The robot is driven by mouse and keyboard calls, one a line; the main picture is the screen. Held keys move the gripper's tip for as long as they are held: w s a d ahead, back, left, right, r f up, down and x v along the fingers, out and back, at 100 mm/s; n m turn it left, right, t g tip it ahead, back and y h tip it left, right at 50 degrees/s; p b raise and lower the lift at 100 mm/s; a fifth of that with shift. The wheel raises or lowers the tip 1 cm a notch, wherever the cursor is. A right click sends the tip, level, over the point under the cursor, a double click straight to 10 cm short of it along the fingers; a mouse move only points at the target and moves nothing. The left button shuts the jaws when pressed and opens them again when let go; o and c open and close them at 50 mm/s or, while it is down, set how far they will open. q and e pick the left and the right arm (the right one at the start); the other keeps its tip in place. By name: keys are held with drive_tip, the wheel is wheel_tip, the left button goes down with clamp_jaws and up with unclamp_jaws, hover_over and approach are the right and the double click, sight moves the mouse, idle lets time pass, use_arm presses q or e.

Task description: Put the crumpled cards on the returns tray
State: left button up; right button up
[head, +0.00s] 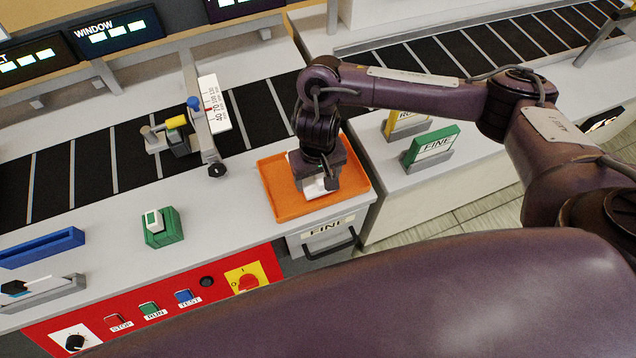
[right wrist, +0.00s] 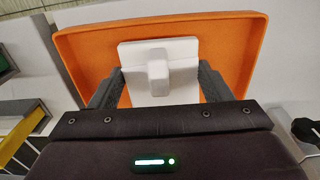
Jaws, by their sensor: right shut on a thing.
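The orange tray (head: 279,205) lies on the white counter, and it also shows in the right wrist view (right wrist: 88,50). My right gripper (head: 316,186) points down over the tray. It is shut on a flat white piece with a raised block on top (right wrist: 158,66), held between both fingers. No creases show on this piece, so I cannot tell whether it is a crumpled card. I cannot tell whether it touches the tray floor. My left gripper is not in view.
A drawer labelled FINE (head: 325,236) sits below the tray. A green FINE block (head: 432,146) and a yellow block (head: 402,122) stand right of it. A green holder (head: 163,229) stands left, near a red button panel (head: 168,311). A dark conveyor (head: 100,155) runs behind.

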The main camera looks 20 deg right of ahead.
wheel_tip(320, 180, down, 3)
drive_tip(key=shift+s+b, duration=0.1)
drive_tip(key=shift+b, duration=0.45)
drive_tip(key=shift+f, duration=0.15)
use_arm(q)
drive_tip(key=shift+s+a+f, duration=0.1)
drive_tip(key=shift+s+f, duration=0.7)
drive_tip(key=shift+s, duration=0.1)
use_arm(e)
drive_tip(key=o, duration=1)
drive_tip(key=shift+f, duration=0.1)
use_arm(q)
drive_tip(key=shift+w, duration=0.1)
use_arm(e)
wheel_tip(320, 180, up, 12)
drive_tip(key=p, duration=0.3)
drive_tip(key=shift+r+p, duration=0.2)
drive_tip(key=shift+p, duration=0.2)
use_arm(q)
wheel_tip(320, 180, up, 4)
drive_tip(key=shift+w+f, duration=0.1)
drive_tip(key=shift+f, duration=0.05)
